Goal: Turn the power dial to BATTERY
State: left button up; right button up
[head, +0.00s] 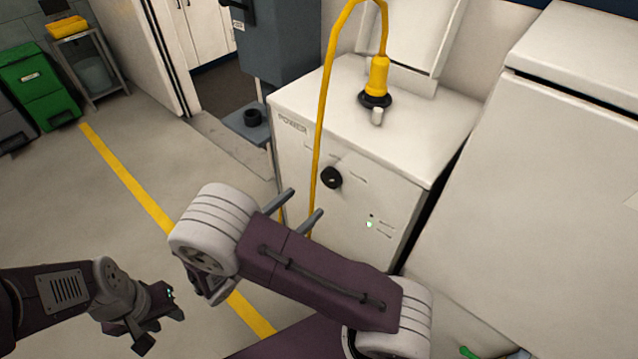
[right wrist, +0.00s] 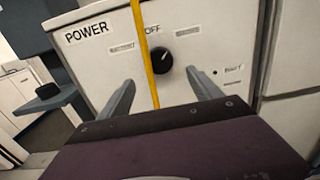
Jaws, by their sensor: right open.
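The black round power dial (head: 331,177) is on the front of the white power cabinet (head: 290,160). It also shows in the right wrist view (right wrist: 164,67), with a small light mark near its upper right edge. An OFF label (right wrist: 152,30) is above it, with blurred labels to its left and right. My right gripper (head: 297,208) is open and empty, its fingers toward the cabinet front, apart from the dial. In the right wrist view the dial appears between and beyond the fingers (right wrist: 162,92). My left gripper (head: 150,318) hangs low at the left, over the floor, away from the cabinet.
A yellow cable (head: 318,130) hangs down the cabinet front, left of the dial, from a yellow plug (head: 377,75) on the top. Small indicators (head: 370,222) sit below right of the dial. A large white unit (head: 560,180) stands to the right.

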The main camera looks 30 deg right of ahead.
aim_at(328, 181)
jog(key=x, duration=0.9)
jog(key=shift+d+b, duration=0.1)
jog(key=shift+b, duration=0.2)
jog(key=c, duration=1.4)
